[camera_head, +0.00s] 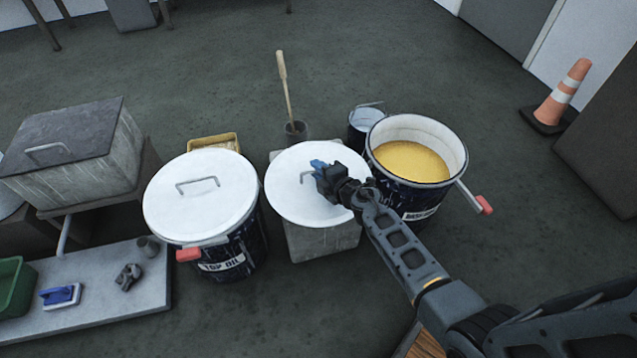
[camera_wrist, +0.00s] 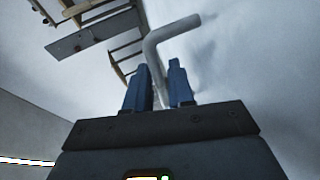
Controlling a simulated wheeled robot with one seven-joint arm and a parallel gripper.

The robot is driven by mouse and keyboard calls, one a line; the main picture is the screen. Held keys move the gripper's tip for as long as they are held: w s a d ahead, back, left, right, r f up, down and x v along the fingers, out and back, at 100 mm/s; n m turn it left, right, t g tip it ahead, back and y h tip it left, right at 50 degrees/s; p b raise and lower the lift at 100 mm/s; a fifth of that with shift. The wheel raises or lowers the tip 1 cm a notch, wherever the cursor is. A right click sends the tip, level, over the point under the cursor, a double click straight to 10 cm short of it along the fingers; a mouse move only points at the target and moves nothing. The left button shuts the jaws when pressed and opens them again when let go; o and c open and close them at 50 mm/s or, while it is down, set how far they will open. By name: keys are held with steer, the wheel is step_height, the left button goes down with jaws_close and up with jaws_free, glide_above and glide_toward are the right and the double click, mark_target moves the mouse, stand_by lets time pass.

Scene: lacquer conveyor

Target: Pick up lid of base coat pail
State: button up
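A round white lid (camera_head: 290,205) with a wire handle lies level over a grey block in the middle of the head view. The open pail (camera_head: 405,203) to its right is dark, with yellow contents; its label is partly hidden by my arm. My gripper (camera_head: 319,170) is at the lid's handle. In the wrist view the bent handle (camera_wrist: 157,50) passes between the two blue fingertips (camera_wrist: 160,85), which are close together on either side of it. I cannot tell whether the lid touches the block.
A lidded pail marked TOP OIL (camera_head: 232,255) stands close on the left. A small bucket (camera_head: 361,132) and a pot with a wooden stick (camera_head: 296,130) stand behind. The grey block (camera_head: 322,243) is below the lid. A traffic cone (camera_head: 563,98) stands far right.

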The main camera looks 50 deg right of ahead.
steer(key=shift+w, duration=0.1)
jaws_close()
steer(key=shift+r, duration=0.15)
stand_by(0.4)
steer(key=shift+r+p, duration=0.5)
steer(key=shift+p, duration=0.2)
steer(key=r+p, duration=0.4)
steer(key=shift+s+d, duration=0.35)
steer(key=s+d+r+p, duration=0.5)
steer(key=s+d, duration=0.2)
steer(key=s, duration=0.1)
steer(key=shift+r, duration=0.35)
